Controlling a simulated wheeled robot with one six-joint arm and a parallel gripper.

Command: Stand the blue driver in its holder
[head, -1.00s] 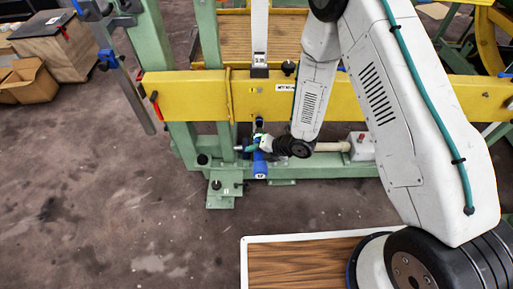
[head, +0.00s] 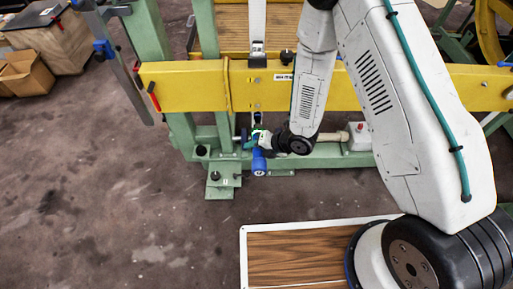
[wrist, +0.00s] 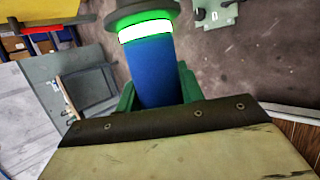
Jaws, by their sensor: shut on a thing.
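The blue driver (head: 259,163) is held at my gripper (head: 259,141), in front of the green frame below the yellow beam. In the head view its blue body hangs below the gripper, with a pale round mark at the lower end. In the wrist view the blue driver (wrist: 158,72) sits between the green fingers of my gripper (wrist: 158,92), which are shut on it. It has a glowing green-white ring and a dark cap-like part beyond the ring. I cannot tell which thing is its holder.
A yellow beam (head: 320,92) crosses just behind and above my gripper. A green foot plate with a dark knob (head: 215,175) lies lower left of the driver. A red-handled tool (head: 153,96) hangs at the beam's left end. Open floor (head: 90,210) lies to the left.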

